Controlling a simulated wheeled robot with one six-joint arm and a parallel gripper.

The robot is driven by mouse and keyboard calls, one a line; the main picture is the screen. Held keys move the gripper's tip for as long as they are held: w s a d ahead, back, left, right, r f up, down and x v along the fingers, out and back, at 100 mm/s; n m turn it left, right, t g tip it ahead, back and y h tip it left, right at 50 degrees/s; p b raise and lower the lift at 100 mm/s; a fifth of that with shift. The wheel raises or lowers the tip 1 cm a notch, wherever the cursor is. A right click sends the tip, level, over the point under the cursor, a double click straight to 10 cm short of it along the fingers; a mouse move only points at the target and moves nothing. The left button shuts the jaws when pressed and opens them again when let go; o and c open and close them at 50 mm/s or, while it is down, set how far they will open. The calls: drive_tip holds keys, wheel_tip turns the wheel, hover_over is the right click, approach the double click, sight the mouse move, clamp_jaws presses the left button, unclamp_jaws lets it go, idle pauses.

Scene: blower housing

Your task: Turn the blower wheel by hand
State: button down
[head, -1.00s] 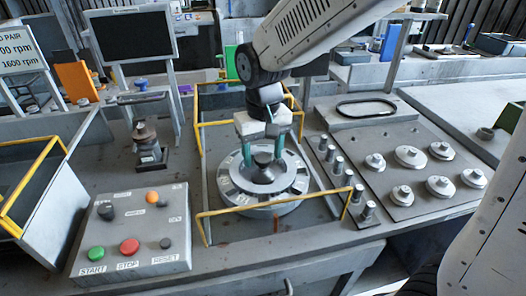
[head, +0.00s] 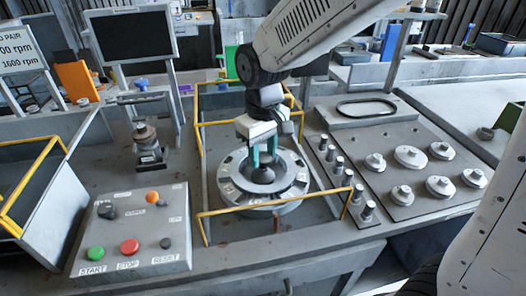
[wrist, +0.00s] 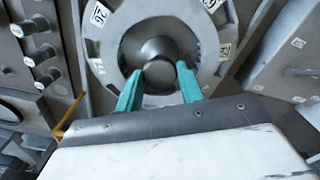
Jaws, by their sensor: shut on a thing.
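The blower wheel (head: 232,187) is a grey disc with numbered labels around its rim, lying flat inside a yellow-railed bay. It also shows in the wrist view (wrist: 97,50). A dark rounded hub (head: 263,176) rises from its centre, and the wrist view shows this hub (wrist: 158,46) from above. My gripper (head: 263,163) reaches down over the wheel's middle. Its two teal fingers (wrist: 158,76) are shut on the hub, one on each side of it. The fingers hide part of the hub's sides.
Yellow rails (head: 275,207) surround the bay. A control box (head: 130,232) with start, stop and reset buttons stands at front left. Several upright pins (head: 340,165) and a plate with round weights (head: 410,157) are at right. A dark monitor (head: 135,36) stands at back left.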

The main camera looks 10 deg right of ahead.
sight(264, 157)
drive_tip(key=c, duration=0.9)
unclamp_jaws()
wheel_tip(264, 157, up, 8)
drive_tip(key=shift+f, duration=0.1)
drive_tip(key=s+d+m, duration=0.3)
drive_tip(key=s+d, duration=0.5)
drive_tip(key=s, duration=0.2)
drive_tip(key=s+d+r+m+t, duration=0.1)
drive_tip(key=s+d+m, duration=0.1)
drive_tip(key=s+d, duration=0.5)
drive_tip(key=s, duration=0.3)
drive_tip(key=shift+s+d+m, duration=0.35)
drive_tip(key=shift+m, duration=0.05)
